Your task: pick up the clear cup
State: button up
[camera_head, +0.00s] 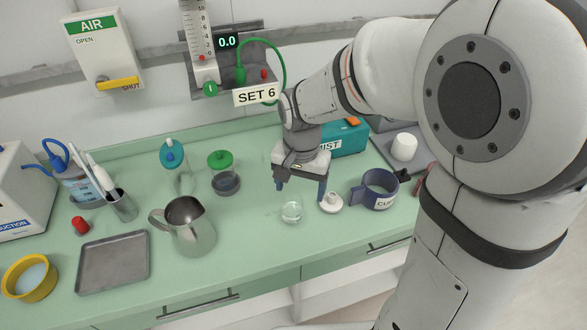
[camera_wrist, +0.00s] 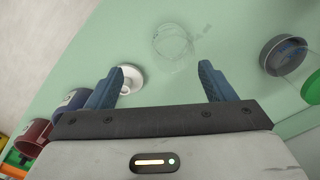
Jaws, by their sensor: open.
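The clear cup (camera_head: 292,212) is a small see-through cup on the green counter, near its front edge. In the wrist view the clear cup (camera_wrist: 174,44) shows beyond my fingertips, roughly centred between them. My gripper (camera_head: 300,194) points down above the counter, slightly behind the cup, with its blue fingers spread wide. In the wrist view my gripper (camera_wrist: 158,82) is open with nothing between its fingers. The cup does not touch either finger there.
A small white knobbed piece (camera_head: 331,202) stands close right of the cup, near one finger. A blue-grey mug (camera_head: 380,190) is farther right. A metal pitcher (camera_head: 190,232) and a dark round container with a green top (camera_head: 225,180) stand left.

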aim_at(292, 206)
jog(key=f, duration=0.2)
jog(key=a+f, duration=0.1)
jog(key=f, duration=0.5)
jog(key=shift+w+a+f+p, duration=0.2)
jog(key=shift+w+a+p, duration=0.15)
jog(key=c, duration=1.1)
jog(key=shift+r, duration=0.15)
